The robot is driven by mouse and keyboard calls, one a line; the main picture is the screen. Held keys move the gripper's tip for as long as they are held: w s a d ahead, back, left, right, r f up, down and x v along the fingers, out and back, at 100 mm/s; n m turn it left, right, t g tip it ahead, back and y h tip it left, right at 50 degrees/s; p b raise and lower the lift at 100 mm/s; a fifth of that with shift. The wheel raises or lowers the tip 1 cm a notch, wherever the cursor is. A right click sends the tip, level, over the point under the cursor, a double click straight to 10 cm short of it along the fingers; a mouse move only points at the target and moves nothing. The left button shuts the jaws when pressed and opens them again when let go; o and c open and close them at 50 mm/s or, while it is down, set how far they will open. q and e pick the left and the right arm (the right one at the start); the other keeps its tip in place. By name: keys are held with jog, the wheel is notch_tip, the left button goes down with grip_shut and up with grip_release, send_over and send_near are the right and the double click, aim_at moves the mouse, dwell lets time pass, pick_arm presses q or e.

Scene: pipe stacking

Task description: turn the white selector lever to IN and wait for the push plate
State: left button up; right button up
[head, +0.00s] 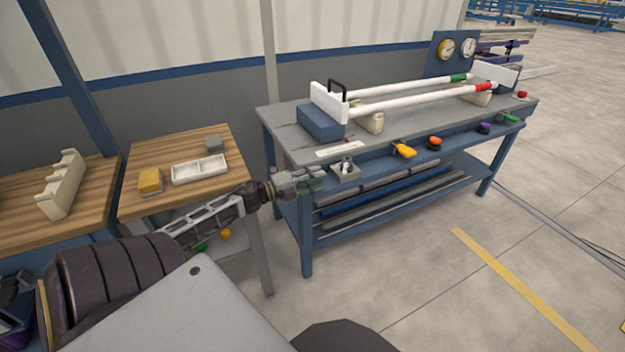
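The selector is a small grey box (345,174) on the front edge of the blue-framed bench, with a small white lever (346,161) on top. Its setting is too small to read. Two white pipes, one with a green end (405,87) and one with a red end (425,101), lie right of the plate on cream supports. My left gripper (316,181) is just left of the selector box, apart from it; its finger opening is unclear. My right gripper is out of view.
Coloured knobs line the bench front: yellow (404,150), orange (434,143), purple (484,128) and green (510,118). Two gauges (457,48) stand behind.

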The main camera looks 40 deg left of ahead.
pick_arm(q)
jog(key=shift+s+a, duration=0.2)
jog(key=shift+s, duration=0.2)
jog(key=shift+s, duration=0.1)
dwell(0.5)
